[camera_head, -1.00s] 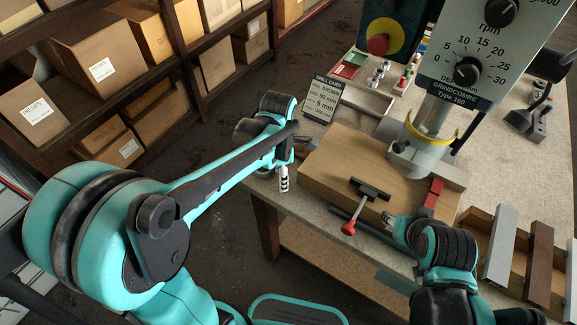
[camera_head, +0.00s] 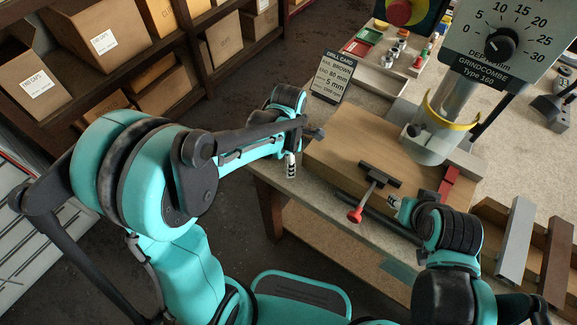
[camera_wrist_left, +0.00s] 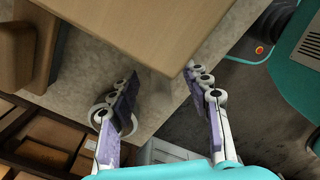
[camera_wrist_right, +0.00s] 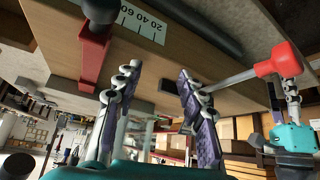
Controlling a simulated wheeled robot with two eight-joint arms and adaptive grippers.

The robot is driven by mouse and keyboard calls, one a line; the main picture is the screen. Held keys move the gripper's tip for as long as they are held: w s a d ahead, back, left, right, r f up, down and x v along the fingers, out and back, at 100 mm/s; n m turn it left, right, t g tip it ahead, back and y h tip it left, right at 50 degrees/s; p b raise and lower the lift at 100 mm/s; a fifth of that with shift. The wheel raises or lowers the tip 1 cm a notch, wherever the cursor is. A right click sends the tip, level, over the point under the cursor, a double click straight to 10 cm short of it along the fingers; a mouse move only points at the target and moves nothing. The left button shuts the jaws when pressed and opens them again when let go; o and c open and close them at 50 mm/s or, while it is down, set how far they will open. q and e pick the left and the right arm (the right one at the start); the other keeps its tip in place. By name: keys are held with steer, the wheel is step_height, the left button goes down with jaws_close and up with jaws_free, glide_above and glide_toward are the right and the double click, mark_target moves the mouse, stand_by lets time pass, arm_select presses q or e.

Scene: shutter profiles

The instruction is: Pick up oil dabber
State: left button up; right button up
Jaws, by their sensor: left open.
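I cannot identify the oil dabber with certainty. Small bottles and pots (camera_head: 402,45), some with red tops, stand at the back tray, too small to tell apart. My left gripper (camera_head: 303,148) is at the bench's near left corner, beside the wooden block. In the left wrist view its fingers (camera_wrist_left: 165,82) are apart with nothing between them. A pale ring-shaped thing (camera_wrist_left: 98,116) shows partly behind one finger; I cannot tell what it is. My right gripper (camera_head: 400,208) is at the block's front edge; in its wrist view the fingers (camera_wrist_right: 155,72) are apart.
The wooden block (camera_head: 345,135) lies under the drill press (camera_head: 440,110). A red-knobbed lever (camera_head: 356,215) projects at its front, close to my right gripper. A drill card (camera_head: 332,76) stands behind the block. Profile strips (camera_head: 515,240) lie at right. Boxed shelves (camera_head: 180,70) are left.

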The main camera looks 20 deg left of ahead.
arm_select(q)
jaws_close()
steer(key=shift+r, duration=0.1)
arm_select(e)
steer(key=shift+r, duration=0.1)
